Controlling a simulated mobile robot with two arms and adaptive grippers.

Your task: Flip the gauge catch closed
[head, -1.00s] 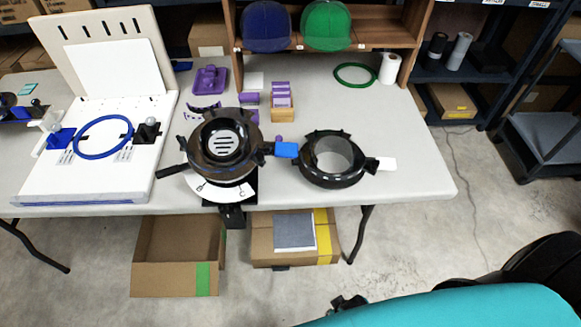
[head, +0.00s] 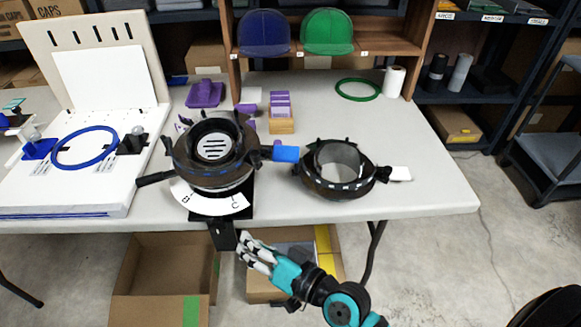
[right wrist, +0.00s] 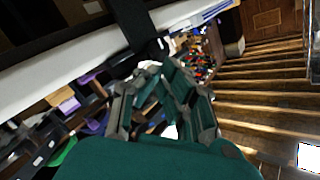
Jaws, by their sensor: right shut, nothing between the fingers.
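The round black fixture (head: 212,150) stands near the table's front edge in the head view, with a slotted silver disc inside. A white lettered dial plate (head: 208,200) shows under it, and a black lever (head: 154,179) sticks out to its left. A black bracket (head: 222,236) hangs below the table edge. I cannot tell which part is the gauge catch. My right gripper (head: 243,250) is shut and empty, just right of the bracket and below the table edge. In the right wrist view its fingers (right wrist: 165,88) point toward the table edge. My left gripper is out of view.
A second black ring (head: 338,172) sits right of the fixture beside a blue block (head: 286,154). A blue hoop (head: 85,147) lies on the white board at left. Open cardboard boxes (head: 160,280) stand under the table. The table's right end is mostly clear.

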